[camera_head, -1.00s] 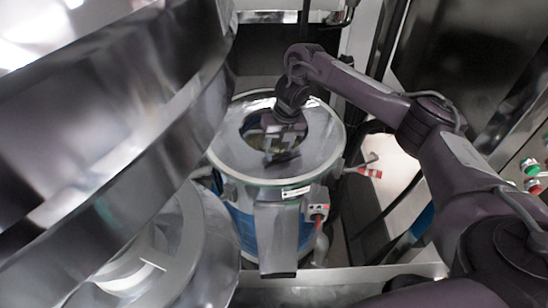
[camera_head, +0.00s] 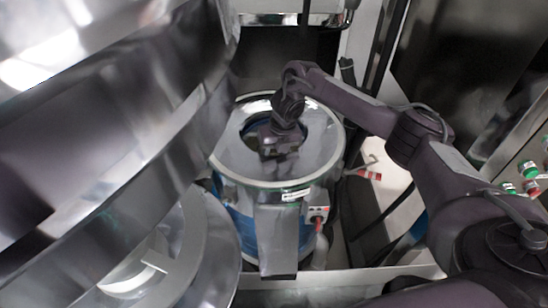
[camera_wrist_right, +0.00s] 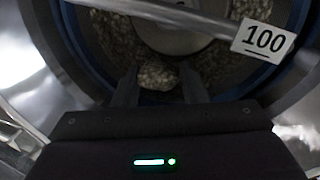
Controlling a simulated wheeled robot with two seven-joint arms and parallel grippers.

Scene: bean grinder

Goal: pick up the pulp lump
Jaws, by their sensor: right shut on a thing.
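The pulp lump (camera_wrist_right: 157,75) is a pale, rough piece between the two fingertips of my right gripper (camera_wrist_right: 160,84) in the right wrist view. The jaws are shut on it. In the head view my right gripper (camera_head: 277,150) is at the round opening of the grinder (camera_head: 305,165), and the lump cannot be made out there. My left gripper is not in view.
Loose brownish pulp (camera_wrist_right: 120,40) lines the grinder's inside around a metal disc. A white label reading 100 (camera_wrist_right: 264,40) sits on a bar across the opening. A large shiny metal vessel (camera_head: 110,120) fills the left. A red-handled valve (camera_head: 368,176) stands right of the grinder.

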